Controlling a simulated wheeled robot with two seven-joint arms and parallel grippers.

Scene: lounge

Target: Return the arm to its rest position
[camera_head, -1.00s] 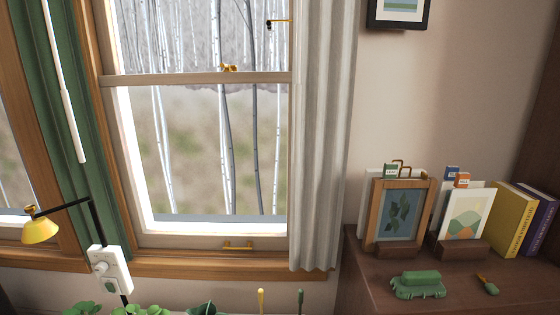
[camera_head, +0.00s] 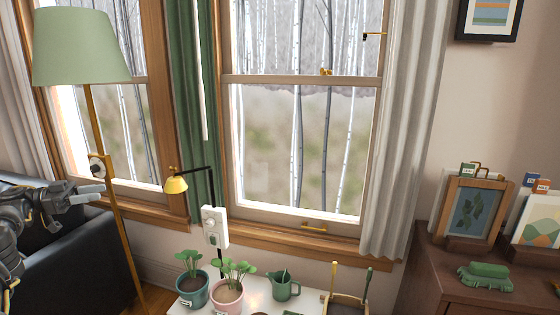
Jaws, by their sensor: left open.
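My left gripper (camera_head: 90,194) shows at the left edge of the head view, its arm coming in from the left. Its two grey fingers point right and are apart, with nothing between them. It is in front of the black sofa and close in the picture to the pole of the floor lamp (camera_head: 107,210); I cannot tell the gap in depth. My right gripper is not in view.
A white table (camera_head: 255,297) with potted plants (camera_head: 228,290) and a green watering can (camera_head: 284,287) stands at the bottom middle. A black sofa (camera_head: 70,255) is at lower left. A brown cabinet (camera_head: 430,262) with frames is at right.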

